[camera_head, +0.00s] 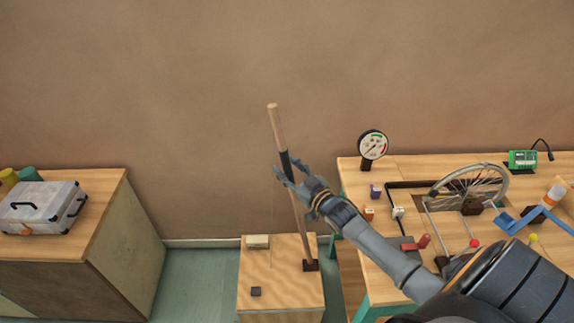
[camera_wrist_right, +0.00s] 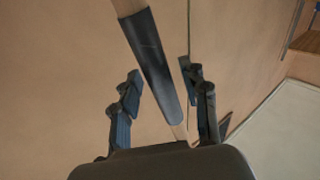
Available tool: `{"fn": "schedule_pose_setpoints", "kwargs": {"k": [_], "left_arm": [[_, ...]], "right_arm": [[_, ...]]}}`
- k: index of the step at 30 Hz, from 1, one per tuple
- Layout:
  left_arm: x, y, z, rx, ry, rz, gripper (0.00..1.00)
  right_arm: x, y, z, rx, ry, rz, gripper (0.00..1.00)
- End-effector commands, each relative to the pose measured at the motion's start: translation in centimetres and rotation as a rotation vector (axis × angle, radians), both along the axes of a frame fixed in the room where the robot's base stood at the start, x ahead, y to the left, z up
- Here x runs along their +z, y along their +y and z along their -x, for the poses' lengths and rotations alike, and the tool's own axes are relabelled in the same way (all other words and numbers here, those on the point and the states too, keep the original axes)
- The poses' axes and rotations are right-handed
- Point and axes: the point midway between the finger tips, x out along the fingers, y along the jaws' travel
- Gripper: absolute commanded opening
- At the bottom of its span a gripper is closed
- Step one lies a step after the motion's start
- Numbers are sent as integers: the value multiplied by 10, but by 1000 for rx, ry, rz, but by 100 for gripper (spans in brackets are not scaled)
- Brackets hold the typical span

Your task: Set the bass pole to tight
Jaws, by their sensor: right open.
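The bass pole (camera_head: 277,124) is a wooden stick with a black grip sleeve (camera_wrist_right: 154,62). It stands on a wooden box (camera_head: 281,300) in a dark foot (camera_head: 311,265) and leans up and to the left. A thin string runs beside it, down to the box top. My right gripper (camera_head: 284,172) is at the black sleeve, with its fingers spread. In the right wrist view, the sleeve lies between the two open fingers (camera_wrist_right: 160,88), and I see no clear contact. My left gripper is out of view.
At right, a workbench (camera_head: 420,165) carries a round dial gauge (camera_head: 373,145), a bicycle wheel (camera_head: 472,183), a green device (camera_head: 522,159) and small blocks. At left, a cabinet (camera_head: 100,215) holds a metal case (camera_head: 42,207). Floor shows between cabinet and box.

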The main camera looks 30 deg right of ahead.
Motion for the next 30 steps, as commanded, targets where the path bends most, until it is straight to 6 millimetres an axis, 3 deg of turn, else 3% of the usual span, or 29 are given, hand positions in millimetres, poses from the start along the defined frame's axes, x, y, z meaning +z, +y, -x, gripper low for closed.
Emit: {"fn": "schedule_pose_setpoints", "kwargs": {"k": [12, 19, 26, 30], "left_arm": [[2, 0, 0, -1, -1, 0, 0], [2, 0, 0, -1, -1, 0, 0], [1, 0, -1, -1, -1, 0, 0], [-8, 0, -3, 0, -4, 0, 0]], "right_arm": [[0, 0, -8, 0, 0, 0, 45], [0, 0, -8, 0, 0, 0, 0], [0, 0, -8, 0, 0, 0, 0], [-3, -14, -8, -2, -11, -16, 0]]}}
